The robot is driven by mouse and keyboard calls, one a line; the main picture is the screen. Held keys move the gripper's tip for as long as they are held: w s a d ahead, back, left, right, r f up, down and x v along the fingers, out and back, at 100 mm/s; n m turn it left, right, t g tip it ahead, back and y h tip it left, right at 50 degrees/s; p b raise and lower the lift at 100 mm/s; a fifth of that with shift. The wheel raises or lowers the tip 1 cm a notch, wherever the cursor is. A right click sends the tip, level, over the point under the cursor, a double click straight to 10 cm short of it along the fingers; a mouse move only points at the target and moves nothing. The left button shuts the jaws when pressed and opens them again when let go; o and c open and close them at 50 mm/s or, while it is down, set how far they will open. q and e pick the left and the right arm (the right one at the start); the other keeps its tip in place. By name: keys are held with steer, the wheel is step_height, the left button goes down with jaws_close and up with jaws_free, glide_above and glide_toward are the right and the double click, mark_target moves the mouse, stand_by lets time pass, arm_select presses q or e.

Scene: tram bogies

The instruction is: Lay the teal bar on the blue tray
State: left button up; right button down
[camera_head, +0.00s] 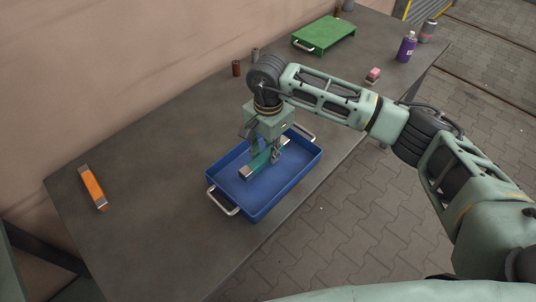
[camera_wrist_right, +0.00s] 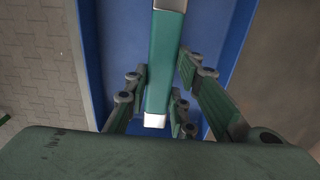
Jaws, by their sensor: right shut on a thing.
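The teal bar (camera_head: 258,163) with pale metal ends is at the blue tray, held by my right gripper (camera_head: 265,158). In the right wrist view the teal bar (camera_wrist_right: 163,65) runs lengthwise between the fingers of the right gripper (camera_wrist_right: 160,95), with the blue tray (camera_wrist_right: 215,30) beneath it. The blue tray (camera_head: 262,206) has a metal handle at each end and stands on the table. I cannot tell whether the bar touches the tray floor. My left gripper is not in view.
The grey table (camera_head: 150,215) also holds an orange bar (camera_head: 93,188) at the left, a green tray (camera_head: 323,35) at the back, a purple bottle (camera_head: 406,47), a pink block (camera_head: 373,75) and small cylinders (camera_head: 236,68). The table's left part is mostly clear.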

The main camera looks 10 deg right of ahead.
mark_target(268, 152)
steer(key=shift+s+f+p, duration=0.1)
steer(key=shift+f+p, duration=0.3)
steer(key=shift+f, duration=0.2)
step_height(268, 152, down, 2)
steer(key=shift+f+p, duration=0.2)
steer(key=shift+p, duration=0.25)
steer(key=shift+f, duration=0.3)
steer(key=c, duration=1.9)
jaws_free()
steer(key=o, duration=0.4)
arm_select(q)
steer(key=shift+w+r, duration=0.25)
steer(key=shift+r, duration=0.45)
